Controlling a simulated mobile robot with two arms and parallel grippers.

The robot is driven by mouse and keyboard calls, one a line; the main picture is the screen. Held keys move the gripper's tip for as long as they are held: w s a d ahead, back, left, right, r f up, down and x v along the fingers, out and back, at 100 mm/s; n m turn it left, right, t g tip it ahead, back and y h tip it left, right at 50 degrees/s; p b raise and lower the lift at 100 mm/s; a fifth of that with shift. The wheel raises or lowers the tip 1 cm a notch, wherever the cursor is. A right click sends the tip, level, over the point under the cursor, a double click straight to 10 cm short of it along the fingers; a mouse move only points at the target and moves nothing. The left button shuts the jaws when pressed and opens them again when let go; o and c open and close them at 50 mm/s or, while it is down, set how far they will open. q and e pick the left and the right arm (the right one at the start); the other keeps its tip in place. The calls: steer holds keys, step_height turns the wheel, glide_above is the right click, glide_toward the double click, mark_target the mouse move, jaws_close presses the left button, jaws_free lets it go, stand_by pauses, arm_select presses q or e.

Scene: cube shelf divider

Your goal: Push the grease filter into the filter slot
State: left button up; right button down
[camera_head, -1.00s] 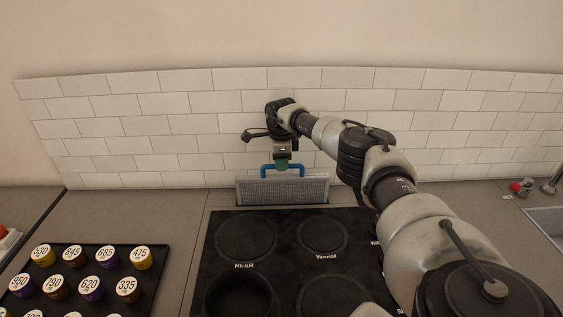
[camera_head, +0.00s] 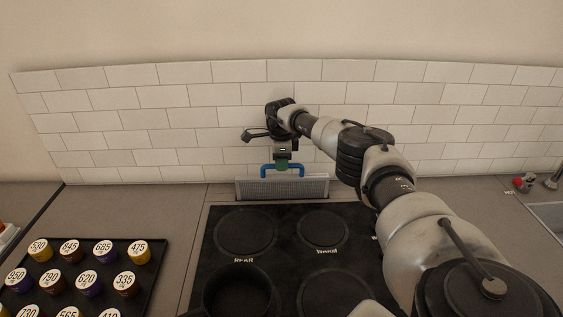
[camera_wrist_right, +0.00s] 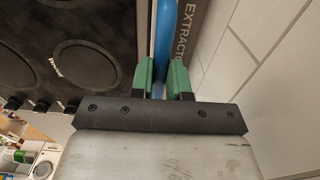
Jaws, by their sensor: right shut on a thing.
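The grease filter (camera_head: 283,187) is a grey mesh panel with a blue handle on top. It stands upright behind the black cooktop, in front of the tiled wall. My right gripper (camera_head: 282,167) is above it, pointing down, with its green fingers at the blue handle. In the right wrist view the green fingers (camera_wrist_right: 165,80) are on either side of the blue handle (camera_wrist_right: 164,40), shut on it. The filter slot is hidden at the panel's lower edge, so I cannot tell how deep the panel sits. My left gripper is not in view.
The black cooktop (camera_head: 283,240) lies in front of the filter, with a dark pan (camera_head: 240,292) at its front left. A black tray (camera_head: 150,285) of numbered, coloured caps is at left. A sink (camera_head: 548,212) is at far right. A strip lettered "EXTRACT" (camera_wrist_right: 188,30) runs beside the handle.

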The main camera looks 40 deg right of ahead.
mark_target(282, 176)
steer(key=shift+f+b, duration=3.5)
steer(key=shift+f, duration=0.85)
steer(key=c, duration=1)
jaws_free()
steer(key=shift+r, duration=0.1)
step_height(282, 176, up, 5)
steer(key=p, duration=0.4)
